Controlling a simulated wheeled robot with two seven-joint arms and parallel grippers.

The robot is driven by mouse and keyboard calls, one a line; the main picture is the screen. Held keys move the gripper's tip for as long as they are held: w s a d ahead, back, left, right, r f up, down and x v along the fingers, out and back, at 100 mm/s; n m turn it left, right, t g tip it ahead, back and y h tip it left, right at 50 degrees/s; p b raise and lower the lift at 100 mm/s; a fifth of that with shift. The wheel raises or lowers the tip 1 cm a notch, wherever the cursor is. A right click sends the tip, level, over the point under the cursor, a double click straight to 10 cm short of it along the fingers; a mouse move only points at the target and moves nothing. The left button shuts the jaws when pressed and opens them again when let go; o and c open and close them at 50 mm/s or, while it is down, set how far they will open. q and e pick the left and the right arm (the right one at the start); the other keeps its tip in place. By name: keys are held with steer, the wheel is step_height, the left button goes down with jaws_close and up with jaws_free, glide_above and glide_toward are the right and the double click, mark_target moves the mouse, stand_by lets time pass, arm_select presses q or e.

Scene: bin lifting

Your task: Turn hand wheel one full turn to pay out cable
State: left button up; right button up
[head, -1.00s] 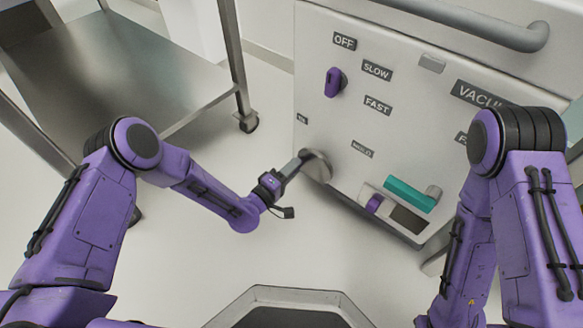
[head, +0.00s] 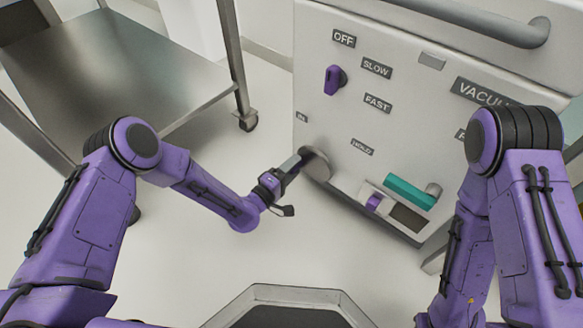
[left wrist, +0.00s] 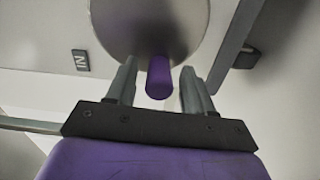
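The hand wheel is a round grey disc (head: 317,166) low on the front of the white machine. In the left wrist view the disc (left wrist: 125,22) fills the top middle, and a purple knob (left wrist: 158,80) sticks out from it. My left gripper (head: 303,154) is at the disc's near left edge. Its two fingers (left wrist: 159,68) stand on either side of the knob with a gap on each side, so it is open and not clamped on it. In the head view the knob is hidden. My right arm reaches down at the right, with its gripper out of view.
The white machine panel (head: 400,75) carries a purple selector (head: 335,79), a teal handle (head: 409,192) and a small purple part (head: 373,202). A grey rail (head: 475,22) crosses its top. A steel cart (head: 110,70) stands at left. The floor between is clear.

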arm_select(q)
steer(key=p+v, duration=0.4)
steer(key=v, duration=0.6)
steer(key=shift+s+a, duration=0.15)
steer(key=shift+s, duration=0.1)
arm_select(e)
steer(key=shift+m+y, duration=0.4)
steer(key=shift+m, duration=0.4)
steer(key=shift+s+a+r, duration=0.2)
steer(key=shift+a+r, duration=0.6)
steer(key=shift+r, duration=0.25)
steer(key=shift+s+a+r, duration=0.2)
steer(key=shift+a+r, duration=0.55)
steer(key=shift+r, duration=0.25)
